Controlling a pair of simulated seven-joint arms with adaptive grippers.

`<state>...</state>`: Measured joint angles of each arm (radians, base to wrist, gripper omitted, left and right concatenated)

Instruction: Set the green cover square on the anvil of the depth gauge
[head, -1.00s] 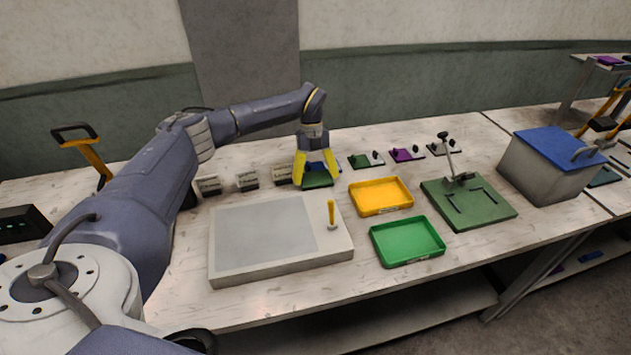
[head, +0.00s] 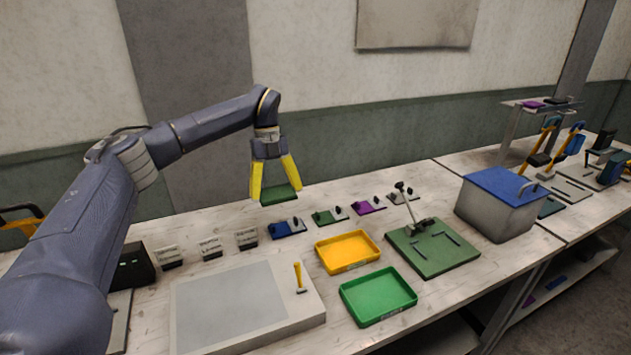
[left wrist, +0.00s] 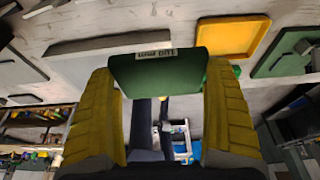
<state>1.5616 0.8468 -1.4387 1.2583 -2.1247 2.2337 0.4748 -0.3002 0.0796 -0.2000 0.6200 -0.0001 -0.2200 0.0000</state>
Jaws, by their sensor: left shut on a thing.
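The green cover (head: 280,196) hangs between the yellow fingers of my left gripper (head: 275,182), clear above the bench and above the row of small dies. My left gripper is shut on its two sides. In the left wrist view the cover (left wrist: 160,78) sits between both fingers, with a small printed label on its edge. I cannot tell for sure which device is the depth gauge. A green base plate with an angled arm and post (head: 435,252) stands on the bench to the right, well apart from the cover. My right gripper is not in view.
Small blue (head: 287,229), green (head: 330,216) and purple (head: 368,206) dies stand in a row. A yellow tray (head: 347,268), a green tray (head: 377,313) and a grey flat plate (head: 315,308) lie in front. A blue-lidded box (head: 490,216) stands at right.

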